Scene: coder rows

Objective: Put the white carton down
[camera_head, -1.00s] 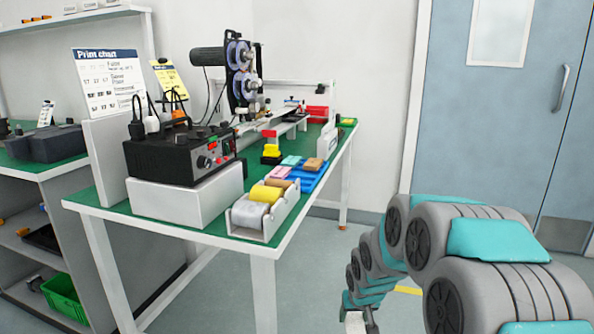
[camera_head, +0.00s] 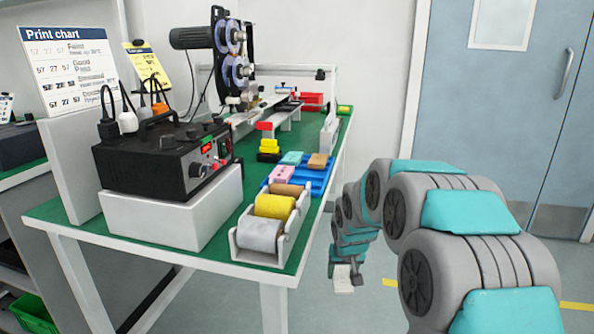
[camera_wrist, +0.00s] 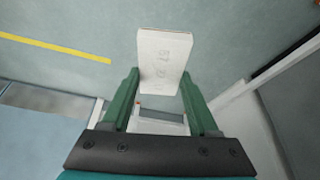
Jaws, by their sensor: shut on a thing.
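The white carton (camera_wrist: 163,60) is between the fingers of my gripper (camera_wrist: 160,92) in the wrist view, with faint printed digits on its face. My gripper is shut on it. In the head view the carton (camera_head: 343,284) shows small below my gripper (camera_head: 347,268), in the air over the floor, to the right of the green-topped table (camera_head: 232,252) and apart from it. My arm hides part of the space behind it.
On the table stand a black coder box (camera_head: 165,160) on a white block, a tape-roll holder (camera_head: 262,254), a blue tray (camera_head: 318,182) with small blocks, and a reel machine (camera_head: 232,70). A blue door (camera_head: 500,110) is at the back right. The table's near right corner is close to the gripper.

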